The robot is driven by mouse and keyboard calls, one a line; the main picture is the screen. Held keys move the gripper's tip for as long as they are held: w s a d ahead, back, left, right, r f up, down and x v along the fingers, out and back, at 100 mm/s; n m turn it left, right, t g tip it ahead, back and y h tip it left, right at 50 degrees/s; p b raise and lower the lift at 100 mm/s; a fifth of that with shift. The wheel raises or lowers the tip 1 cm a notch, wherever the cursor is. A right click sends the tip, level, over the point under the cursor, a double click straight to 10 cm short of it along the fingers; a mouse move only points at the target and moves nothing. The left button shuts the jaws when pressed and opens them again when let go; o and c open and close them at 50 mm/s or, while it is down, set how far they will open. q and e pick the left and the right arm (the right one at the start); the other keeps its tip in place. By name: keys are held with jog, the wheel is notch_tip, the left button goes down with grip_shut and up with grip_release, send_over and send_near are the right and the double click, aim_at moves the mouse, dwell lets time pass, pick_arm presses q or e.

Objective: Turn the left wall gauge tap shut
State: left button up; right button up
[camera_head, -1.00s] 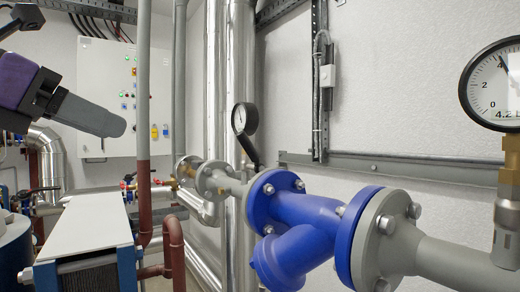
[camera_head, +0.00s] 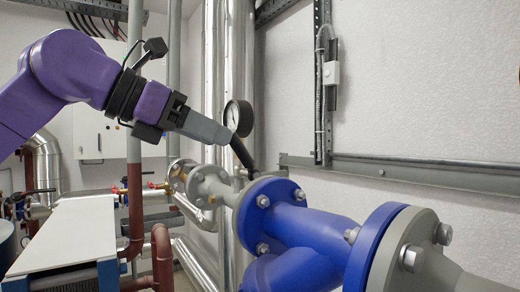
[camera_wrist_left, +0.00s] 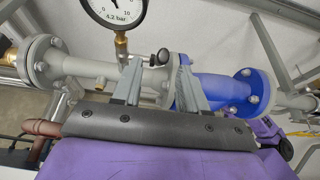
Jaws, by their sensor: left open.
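The small round gauge (camera_head: 238,117) with a black rim stands above the grey pipe flanges. A black bar (camera_head: 243,155), perhaps the tap handle, slopes down from beside it towards the blue flange. My left gripper (camera_head: 229,140) is beside the gauge, overlapping its lower edge. The right gripper is not in view.
A blue valve body (camera_head: 305,232) with bolted flanges runs to the right close to the gripper. A steel rail (camera_head: 420,172) crosses the wall. A white-topped unit (camera_head: 65,235) stands at the lower left. A red-brown pipe (camera_head: 136,200) rises beside it.

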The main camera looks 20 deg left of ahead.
aim_at(247, 150)
pick_arm(q)
jog(key=p+x, duration=0.1)
jog(key=x, duration=0.7)
jog(key=shift+d, duration=0.1)
jog(key=shift+s, duration=0.1)
grip_shut()
